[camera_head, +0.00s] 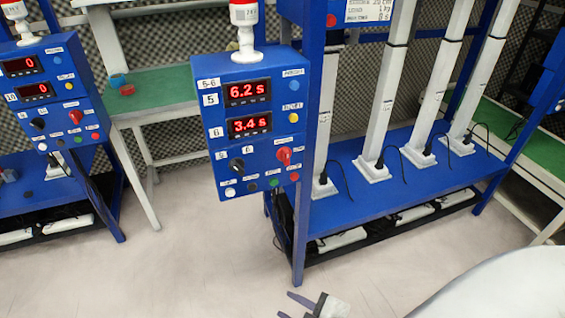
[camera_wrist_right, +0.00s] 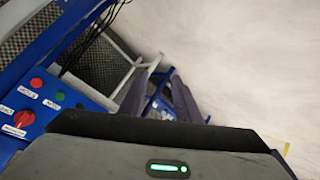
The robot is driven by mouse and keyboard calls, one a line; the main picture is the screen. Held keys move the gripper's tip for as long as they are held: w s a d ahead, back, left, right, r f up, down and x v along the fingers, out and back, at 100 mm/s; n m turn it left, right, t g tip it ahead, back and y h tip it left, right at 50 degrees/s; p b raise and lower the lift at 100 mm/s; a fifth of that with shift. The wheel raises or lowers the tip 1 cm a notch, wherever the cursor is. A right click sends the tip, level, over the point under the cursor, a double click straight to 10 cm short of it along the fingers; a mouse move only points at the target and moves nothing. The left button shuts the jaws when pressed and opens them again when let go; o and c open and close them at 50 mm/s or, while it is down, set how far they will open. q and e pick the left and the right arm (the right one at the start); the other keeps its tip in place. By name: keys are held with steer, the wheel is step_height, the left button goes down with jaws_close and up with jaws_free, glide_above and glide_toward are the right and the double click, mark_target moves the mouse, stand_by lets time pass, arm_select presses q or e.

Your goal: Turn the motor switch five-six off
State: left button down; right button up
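The blue control box marked 5-6 (camera_head: 224,135) stands mid-picture in the head view, with red displays reading 6.2 s and 3.4 s. Below them are a black rotary knob (camera_head: 236,165) and a red rotary knob (camera_head: 284,156). Their small labels are too blurred to read, so I cannot tell which is the motor switch. A red knob (camera_wrist_right: 24,118) also shows on a blue panel at the left of the wrist view. My right gripper (camera_head: 288,306) is low in the head view, below the box and apart from it, its fingers spread and empty. My left gripper is not in view.
A blue rig with several white columns (camera_head: 390,90) stands right of the box. A similar control box (camera_head: 50,90) is at the left, before a green-topped table (camera_head: 165,90). The pale floor (camera_head: 190,270) in front is clear.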

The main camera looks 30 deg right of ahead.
steer(key=w+d+r+n+t+h, duration=0.2)
steer(key=w+d+r+n+t, duration=0.1)
steer(key=w+d+r+n, duration=0.5)
steer(key=n+t+h+b, duration=0.2)
steer(key=n+t+h, duration=0.15)
steer(key=n, duration=1.45)
glide_toward(288, 158)
steer(key=shift+t, duration=0.35)
steer(key=x, duration=0.3)
steer(key=p+x, duration=0.1)
steer(key=x, duration=0.4)
steer(key=shift+w+d+f, duration=0.15)
steer(key=shift+w+f, duration=0.2)
steer(key=shift+w, duration=0.05)
jaws_close()
